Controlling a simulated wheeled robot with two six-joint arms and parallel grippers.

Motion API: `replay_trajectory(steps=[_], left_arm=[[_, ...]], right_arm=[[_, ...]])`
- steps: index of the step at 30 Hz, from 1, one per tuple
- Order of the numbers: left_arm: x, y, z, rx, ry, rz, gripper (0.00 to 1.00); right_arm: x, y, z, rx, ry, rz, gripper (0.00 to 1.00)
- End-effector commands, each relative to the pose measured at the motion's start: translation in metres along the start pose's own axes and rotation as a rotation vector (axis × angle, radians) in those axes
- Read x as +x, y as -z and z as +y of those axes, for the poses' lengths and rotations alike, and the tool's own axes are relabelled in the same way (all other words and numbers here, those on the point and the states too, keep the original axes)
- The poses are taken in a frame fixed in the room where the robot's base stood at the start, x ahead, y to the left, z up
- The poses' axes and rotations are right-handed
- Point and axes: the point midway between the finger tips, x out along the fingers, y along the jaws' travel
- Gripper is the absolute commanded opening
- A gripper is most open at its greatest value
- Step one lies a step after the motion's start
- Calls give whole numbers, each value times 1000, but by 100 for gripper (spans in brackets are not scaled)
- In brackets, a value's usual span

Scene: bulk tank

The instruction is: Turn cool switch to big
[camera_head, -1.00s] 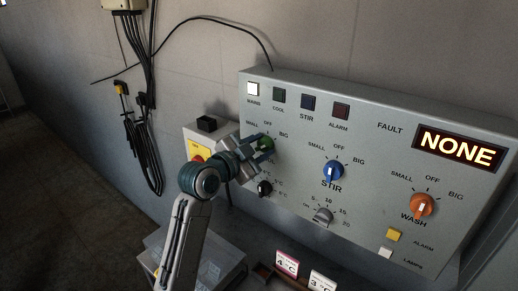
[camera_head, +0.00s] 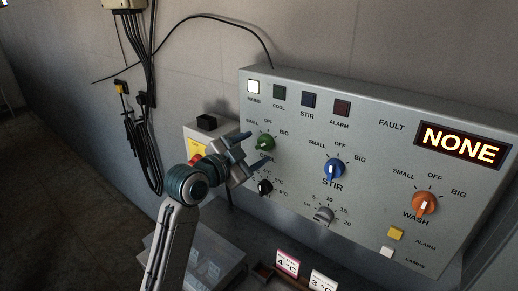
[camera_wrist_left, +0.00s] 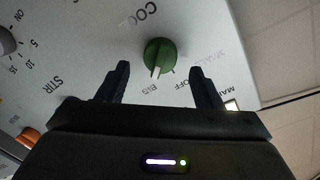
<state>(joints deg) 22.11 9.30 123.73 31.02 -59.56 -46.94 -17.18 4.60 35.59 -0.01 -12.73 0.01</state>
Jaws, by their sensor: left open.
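The cool switch (camera_head: 265,143) is a green knob at the left of the grey control panel. In the left wrist view the green knob (camera_wrist_left: 159,53) shows fully, with its white pointer towards the BIG label. My left gripper (camera_head: 251,149) is open and empty in front of the knob, its two fingers spread to either side and apart from it. In the left wrist view the open fingers (camera_wrist_left: 160,75) frame the knob, with a gap on both sides. My right gripper is not in view.
A black knob (camera_head: 265,187) sits just below the cool switch. The blue stir knob (camera_head: 333,169), a grey dial (camera_head: 323,215) and the orange wash knob (camera_head: 424,203) are farther right. The fault display (camera_head: 461,146) reads NONE. A yellow box with a red button stands behind my gripper.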

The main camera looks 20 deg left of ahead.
Motion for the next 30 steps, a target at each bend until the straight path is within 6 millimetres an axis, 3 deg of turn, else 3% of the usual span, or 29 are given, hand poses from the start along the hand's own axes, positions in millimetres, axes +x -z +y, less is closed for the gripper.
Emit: replay_trajectory(steps=[6, 12, 30], left_arm=[[-43, -3, 1, 7, 1, -2, 60], [-66, -2, 0, 3, 0, -1, 60], [-76, 0, 0, 0, 0, 0, 60]], right_arm=[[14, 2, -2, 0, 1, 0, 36], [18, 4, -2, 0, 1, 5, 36], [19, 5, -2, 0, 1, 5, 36]])
